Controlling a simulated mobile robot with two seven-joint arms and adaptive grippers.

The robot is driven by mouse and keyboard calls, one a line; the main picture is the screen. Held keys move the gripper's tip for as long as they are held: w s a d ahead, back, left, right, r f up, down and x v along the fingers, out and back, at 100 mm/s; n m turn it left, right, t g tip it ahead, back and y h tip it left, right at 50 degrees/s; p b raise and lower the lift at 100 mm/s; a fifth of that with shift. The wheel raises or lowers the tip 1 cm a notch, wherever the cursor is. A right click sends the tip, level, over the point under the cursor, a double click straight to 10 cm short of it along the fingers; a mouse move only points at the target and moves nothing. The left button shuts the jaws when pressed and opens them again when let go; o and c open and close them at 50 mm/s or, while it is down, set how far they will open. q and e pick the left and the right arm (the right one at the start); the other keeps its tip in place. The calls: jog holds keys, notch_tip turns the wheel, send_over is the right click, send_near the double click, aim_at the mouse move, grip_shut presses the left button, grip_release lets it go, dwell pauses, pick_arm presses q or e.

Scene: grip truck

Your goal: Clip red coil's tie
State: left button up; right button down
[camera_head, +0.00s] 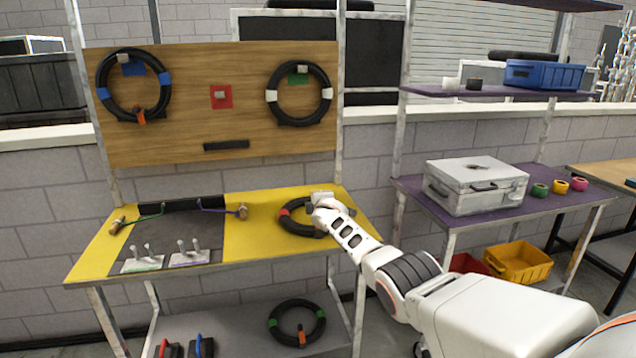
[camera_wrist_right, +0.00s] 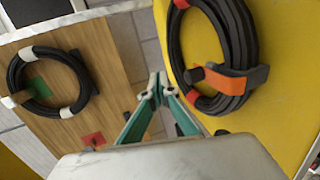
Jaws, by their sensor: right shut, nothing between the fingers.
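The red coil (camera_head: 292,228), a black ring of cable with red bands, lies on the yellow worktop. It also shows in the right wrist view (camera_wrist_right: 183,48). Its tie, an orange strap with dark ends (camera_wrist_right: 226,86), sits across the lower part of the coil in the wrist view; my arm hides it in the head view. My right gripper (camera_head: 318,202) is over the coil's right side in the head view. In the wrist view its fingertips (camera_wrist_right: 158,84) meet with nothing between them, left of the coil and apart from the tie. My left gripper is not in view.
A wooden board (camera_head: 190,85) behind the table holds a blue-banded coil (camera_head: 103,88), a white-banded coil (camera_head: 327,80) and a red plate (camera_head: 221,103). Small lever boxes (camera_head: 190,258) stand at the left. A green-banded coil (camera_head: 272,322) lies on the lower shelf.

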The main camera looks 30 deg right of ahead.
notch_tip(320, 180, up, 5)
jog(key=p, duration=0.4)
jog(key=shift+f, duration=0.1)
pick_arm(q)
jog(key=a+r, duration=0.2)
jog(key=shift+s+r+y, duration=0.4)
pick_arm(e)
notch_tip(320, 180, up, 8)
jog(key=shift+r, duration=0.2)
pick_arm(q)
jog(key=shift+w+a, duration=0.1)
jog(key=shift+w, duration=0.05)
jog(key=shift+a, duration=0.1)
pick_arm(e)
jog(key=shift+f, duration=0.1)
